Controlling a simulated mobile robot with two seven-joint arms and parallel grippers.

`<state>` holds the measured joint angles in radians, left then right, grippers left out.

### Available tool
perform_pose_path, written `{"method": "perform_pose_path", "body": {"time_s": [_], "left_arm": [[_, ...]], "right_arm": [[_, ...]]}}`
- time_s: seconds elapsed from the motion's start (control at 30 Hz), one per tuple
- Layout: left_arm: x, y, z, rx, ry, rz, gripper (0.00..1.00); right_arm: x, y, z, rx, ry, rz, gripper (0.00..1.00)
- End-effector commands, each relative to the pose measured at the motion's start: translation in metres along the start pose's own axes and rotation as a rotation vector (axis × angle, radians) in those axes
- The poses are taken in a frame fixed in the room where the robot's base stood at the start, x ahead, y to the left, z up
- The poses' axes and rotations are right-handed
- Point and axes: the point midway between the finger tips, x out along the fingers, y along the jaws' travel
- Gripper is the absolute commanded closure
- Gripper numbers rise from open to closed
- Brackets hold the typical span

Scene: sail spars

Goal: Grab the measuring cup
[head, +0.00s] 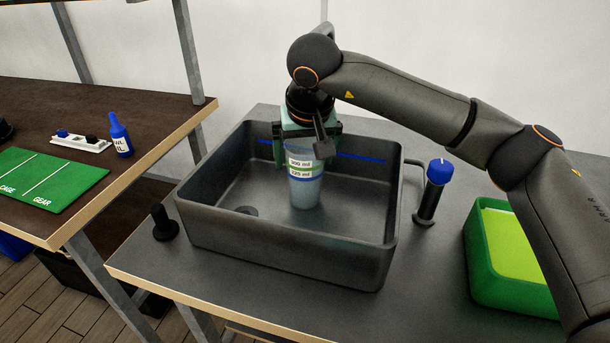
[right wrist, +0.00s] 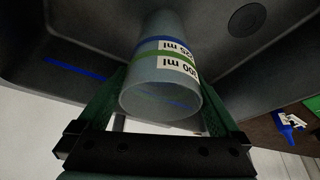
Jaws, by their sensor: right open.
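The measuring cup (head: 306,192) is a translucent, pale cup with a blue band, a green band and white ml labels. It stands upright in the dark grey basin (head: 290,262). My right gripper (head: 303,148) comes down over the cup's top from behind. In the right wrist view the cup (right wrist: 160,75) shows with its open rim toward the camera, between the green fingers of the gripper (right wrist: 163,112). The fingers are open, one on either side of the cup; whether they touch it I cannot tell. My left gripper is not in view.
The basin's walls surround the cup, and a drain lies on its floor. A blue-capped dark cylinder (head: 432,190) and a green bin (head: 495,285) stand to the right. A black knob (head: 164,224) stands left. A brown table (head: 150,105) holds a blue bottle (head: 120,137).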

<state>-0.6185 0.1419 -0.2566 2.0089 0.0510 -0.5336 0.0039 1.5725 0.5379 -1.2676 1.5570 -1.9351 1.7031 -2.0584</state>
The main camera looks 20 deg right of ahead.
Motion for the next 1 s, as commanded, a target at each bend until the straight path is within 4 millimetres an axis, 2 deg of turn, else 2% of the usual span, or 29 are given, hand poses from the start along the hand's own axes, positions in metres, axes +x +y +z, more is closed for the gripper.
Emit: {"method": "perform_pose_path", "body": {"time_s": [0.1, 0.9, 1.0], "left_arm": [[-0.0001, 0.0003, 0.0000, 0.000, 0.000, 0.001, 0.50], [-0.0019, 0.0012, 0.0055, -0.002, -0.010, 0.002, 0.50], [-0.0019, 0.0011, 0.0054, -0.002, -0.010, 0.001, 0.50]], "right_arm": [[-0.0005, -0.0002, -0.0001, 0.000, 0.000, 0.000, 0.00], [-0.0011, -0.0003, -0.0001, 0.000, 0.000, -0.001, 0.90], [-0.0019, -0.0004, -0.0007, 0.000, 0.002, -0.002, 0.92]]}}
